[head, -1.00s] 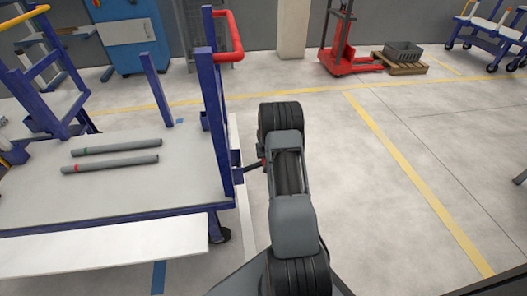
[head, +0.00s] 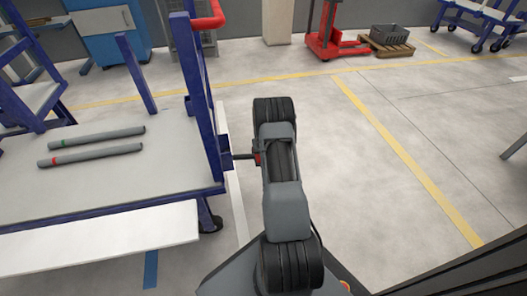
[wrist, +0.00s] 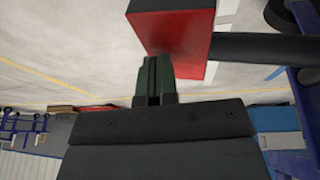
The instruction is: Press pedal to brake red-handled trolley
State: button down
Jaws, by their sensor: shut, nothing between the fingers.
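The red-handled trolley has a blue frame, a pale deck (head: 130,187) and a red handle (head: 207,23); it stands on the left in the head view. Its pedal (head: 258,159) is a small red block on a dark bar, mostly hidden by my arm. In the wrist view the pedal (wrist: 187,45) is large, with a red face, a black face and a dark bar to the right. My gripper (wrist: 156,62) is shut and empty, its dark green fingertips right at the pedal's red face. I cannot tell whether they touch. My arm hides the gripper in the head view.
Two grey pipes (head: 97,143) with green and red bands lie on the trolley deck. A red lifter (head: 325,42), a pallet with a grey crate (head: 391,38) and another blue trolley (head: 480,18) stand far back.

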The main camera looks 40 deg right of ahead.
jog(key=shift+s+f, duration=0.1)
jog(key=shift+f, duration=0.15)
jog(key=r+p, duration=0.2)
jog(key=r, duration=0.1)
jog(key=r+p, duration=0.1)
jog(key=r, duration=0.1)
jog(key=shift+s+d, duration=0.1)
jog(key=shift+d, duration=0.3)
jog(key=s+d+r+p, duration=0.3)
jog(key=s+r, duration=0.2)
jog(key=r, duration=0.2)
jog(key=shift+d+r, duration=0.15)
jog(key=shift+r, duration=0.1)
